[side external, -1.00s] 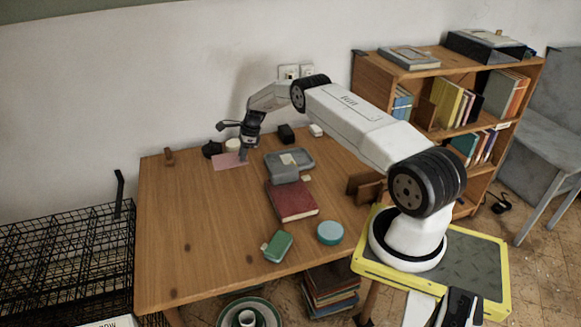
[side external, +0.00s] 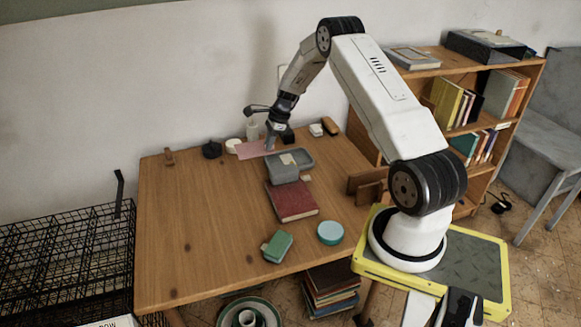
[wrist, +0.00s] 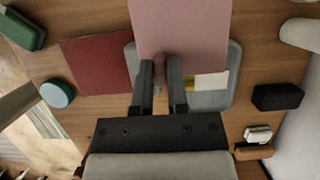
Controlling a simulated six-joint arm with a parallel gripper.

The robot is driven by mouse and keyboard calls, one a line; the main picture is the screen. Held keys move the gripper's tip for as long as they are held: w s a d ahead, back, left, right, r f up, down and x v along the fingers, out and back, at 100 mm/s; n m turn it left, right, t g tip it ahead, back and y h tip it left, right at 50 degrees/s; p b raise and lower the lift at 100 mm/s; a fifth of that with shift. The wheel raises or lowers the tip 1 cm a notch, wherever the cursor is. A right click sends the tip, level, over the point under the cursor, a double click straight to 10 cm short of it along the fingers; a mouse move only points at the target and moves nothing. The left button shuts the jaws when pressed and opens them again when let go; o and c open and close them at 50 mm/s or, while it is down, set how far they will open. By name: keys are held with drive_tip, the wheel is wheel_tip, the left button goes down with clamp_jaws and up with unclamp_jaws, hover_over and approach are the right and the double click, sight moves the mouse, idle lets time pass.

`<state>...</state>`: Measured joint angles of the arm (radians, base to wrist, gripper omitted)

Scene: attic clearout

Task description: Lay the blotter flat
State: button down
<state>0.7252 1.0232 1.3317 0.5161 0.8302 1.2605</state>
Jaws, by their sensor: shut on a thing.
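The blotter is a pink sheet (side external: 250,150) near the back of the wooden desk. It also fills the top middle of the wrist view (wrist: 180,30). My gripper (side external: 270,147) is shut on its near edge, and the fingers (wrist: 161,65) also show in the wrist view. In the side view the sheet extends left from the fingers. In the wrist view it overlaps part of the grey tray (wrist: 223,95). I cannot tell whether its underside touches the desk.
The grey tray (side external: 305,156) lies right of the blotter, with a red book (side external: 292,202) in front. A black pot (side external: 211,149) and a white round item (side external: 232,146) stand at the back. A teal tin (side external: 330,233) and green box (side external: 278,245) are near the front.

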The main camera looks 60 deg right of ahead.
drive_tip(key=s+a, duration=0.3)
drive_tip(key=s, duration=1.1)
hover_over(303, 197)
drive_tip(key=s, duration=0.1)
drive_tip(key=shift+d+f, duration=0.2)
drive_tip(key=shift+f, duration=1)
drive_tip(key=shift+d+f, duration=0.2)
drive_tip(key=shift+f, duration=1)
drive_tip(key=shift+f, duration=0.15)
drive_tip(key=shift+f, duration=2.5)
drive_tip(key=shift+f, duration=0.35)
drive_tip(key=c, duration=0.6)
unclamp_jaws()
drive_tip(key=shift+o, duration=0.2)
drive_tip(key=shift+r, duration=0.15)
